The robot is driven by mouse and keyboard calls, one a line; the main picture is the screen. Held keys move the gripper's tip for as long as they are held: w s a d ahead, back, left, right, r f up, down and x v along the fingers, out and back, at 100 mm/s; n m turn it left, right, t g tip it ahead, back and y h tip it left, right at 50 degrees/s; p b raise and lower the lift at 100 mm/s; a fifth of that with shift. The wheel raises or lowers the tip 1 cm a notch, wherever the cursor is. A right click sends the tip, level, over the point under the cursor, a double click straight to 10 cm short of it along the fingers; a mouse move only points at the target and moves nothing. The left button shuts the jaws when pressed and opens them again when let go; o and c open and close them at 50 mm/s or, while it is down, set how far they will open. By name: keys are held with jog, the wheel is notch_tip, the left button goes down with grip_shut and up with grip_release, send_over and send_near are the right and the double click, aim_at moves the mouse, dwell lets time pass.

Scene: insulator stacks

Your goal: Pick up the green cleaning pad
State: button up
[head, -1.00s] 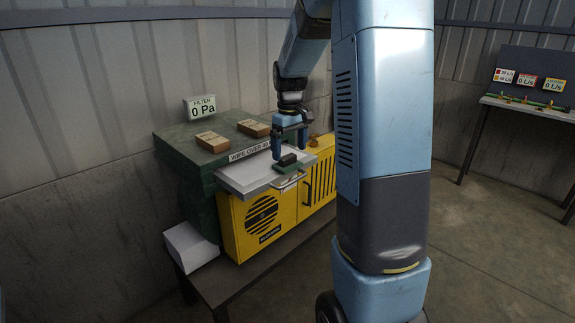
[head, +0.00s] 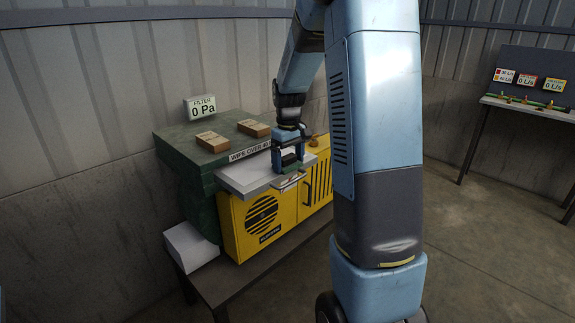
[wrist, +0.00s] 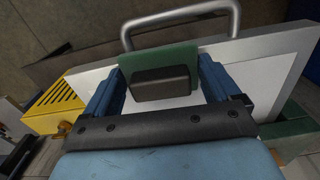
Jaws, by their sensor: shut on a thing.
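The green cleaning pad (wrist: 180,59) with its black block handle (wrist: 160,83) lies on the white tray (wrist: 262,62) in the wrist view. My gripper (wrist: 157,75) has its blue fingers on either side of the pad's handle and is shut on it. In the head view my gripper (head: 288,162) is down at the tray (head: 235,181), and the pad is mostly hidden behind the fingers. I cannot tell whether the pad is clear of the tray surface.
A metal handle (wrist: 181,12) stands at the tray's front edge. The yellow machine (head: 263,222) is below the tray. Two brown blocks (head: 212,141) (head: 254,128) and a "0 Pa" filter display (head: 201,107) are on the green housing (head: 185,153) behind.

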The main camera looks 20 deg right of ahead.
jog(key=shift+c, duration=0.9)
jog(key=shift+r, duration=0.1)
